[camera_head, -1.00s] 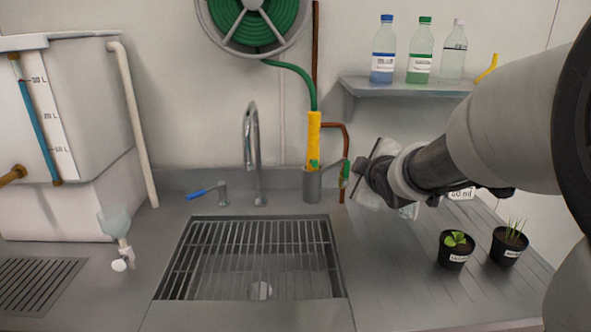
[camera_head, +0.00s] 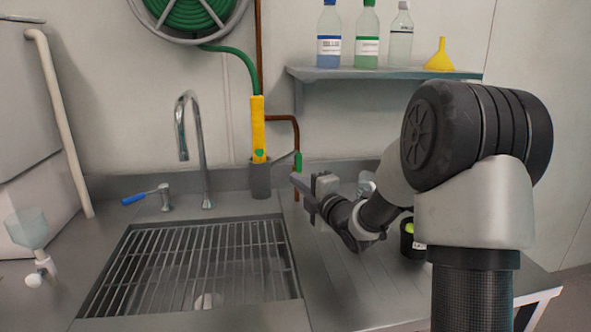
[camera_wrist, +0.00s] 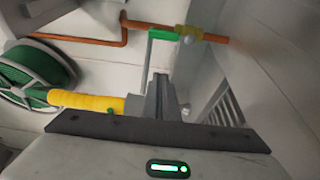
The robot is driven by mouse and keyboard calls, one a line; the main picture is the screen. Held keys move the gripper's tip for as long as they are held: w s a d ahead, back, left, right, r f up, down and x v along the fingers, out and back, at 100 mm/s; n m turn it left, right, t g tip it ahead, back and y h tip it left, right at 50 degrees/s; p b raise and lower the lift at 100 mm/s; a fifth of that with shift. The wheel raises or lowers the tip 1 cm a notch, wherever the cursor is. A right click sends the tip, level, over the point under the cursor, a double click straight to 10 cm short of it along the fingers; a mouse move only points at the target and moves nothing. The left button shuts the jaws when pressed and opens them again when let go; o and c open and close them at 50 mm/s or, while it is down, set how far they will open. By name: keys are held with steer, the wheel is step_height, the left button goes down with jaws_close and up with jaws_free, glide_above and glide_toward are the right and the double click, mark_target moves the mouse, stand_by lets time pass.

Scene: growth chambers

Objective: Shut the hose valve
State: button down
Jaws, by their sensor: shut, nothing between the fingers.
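The hose valve has a green lever (camera_head: 298,161) on a copper pipe (camera_head: 296,130), right of the yellow hose wand (camera_head: 258,130). In the head view the lever stands upright along the pipe. In the wrist view the green lever (camera_wrist: 163,35) lies roughly in line with the copper pipe (camera_wrist: 90,42), beside a brass valve body (camera_wrist: 188,34). My gripper (camera_head: 295,179) is shut and empty, just below the lever in the head view. Its closed fingers (camera_wrist: 159,88) point toward the lever in the wrist view. I cannot tell whether they touch it.
The wand's grey holder (camera_head: 260,180) stands left of my gripper. A sink with a grate (camera_head: 190,262), a tap (camera_head: 203,150) and a blue-handled lever (camera_head: 145,195) are further left. A shelf (camera_head: 385,74) with bottles and a yellow funnel (camera_head: 439,57) is above. A potted plant (camera_head: 408,240) is partly hidden behind my arm.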

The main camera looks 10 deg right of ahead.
mark_target(299, 168)
steer(key=w, duration=0.9)
steer(key=shift+w+d+b, duration=0.15)
steer(key=shift+d+b, duration=0.2)
steer(key=shift+b, duration=0.1)
steer(key=shift+d, duration=0.2)
